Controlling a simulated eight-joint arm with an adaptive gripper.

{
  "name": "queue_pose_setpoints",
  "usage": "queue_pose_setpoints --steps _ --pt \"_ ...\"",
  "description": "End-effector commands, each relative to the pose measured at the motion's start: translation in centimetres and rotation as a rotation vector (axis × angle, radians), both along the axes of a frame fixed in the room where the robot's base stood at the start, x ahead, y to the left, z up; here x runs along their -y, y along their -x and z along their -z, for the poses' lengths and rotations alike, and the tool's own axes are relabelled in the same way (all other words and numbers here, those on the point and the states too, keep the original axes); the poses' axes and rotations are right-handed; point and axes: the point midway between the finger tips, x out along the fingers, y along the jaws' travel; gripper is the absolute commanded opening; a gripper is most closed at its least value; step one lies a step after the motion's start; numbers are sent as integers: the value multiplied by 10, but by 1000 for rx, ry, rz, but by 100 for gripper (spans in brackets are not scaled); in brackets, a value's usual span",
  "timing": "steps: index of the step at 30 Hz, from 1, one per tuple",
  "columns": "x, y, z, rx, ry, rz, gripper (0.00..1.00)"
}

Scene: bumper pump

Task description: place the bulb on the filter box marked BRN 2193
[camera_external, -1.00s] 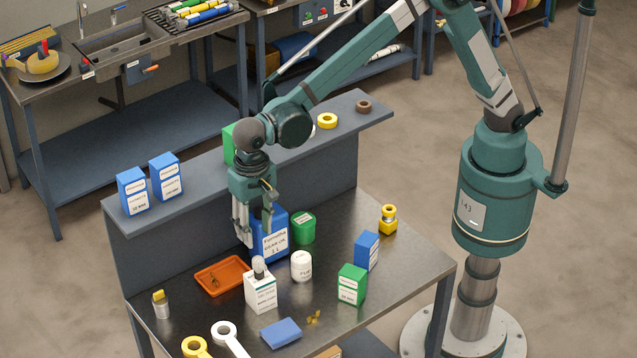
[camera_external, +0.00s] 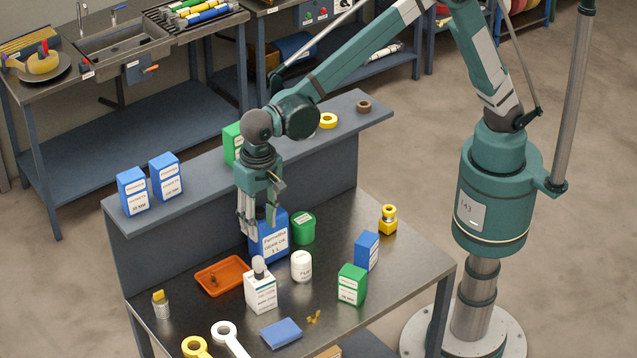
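An orange tray (camera_external: 222,275) lies left of the white box. A white tub (camera_external: 301,266), a green box (camera_external: 352,284) and a blue box (camera_external: 366,250) stand to the right. A shelf (camera_external: 210,190) with blue boxes runs behind. A blue block (camera_external: 281,333) lies in front.

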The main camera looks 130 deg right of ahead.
Motion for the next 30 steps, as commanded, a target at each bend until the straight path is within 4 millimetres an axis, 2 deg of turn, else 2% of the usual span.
queue_pose_setpoints --steps 15,30 --pt "-20 77 -70 102 26 -261 35" --pt "-39 164 -118 203 79 -530 35"
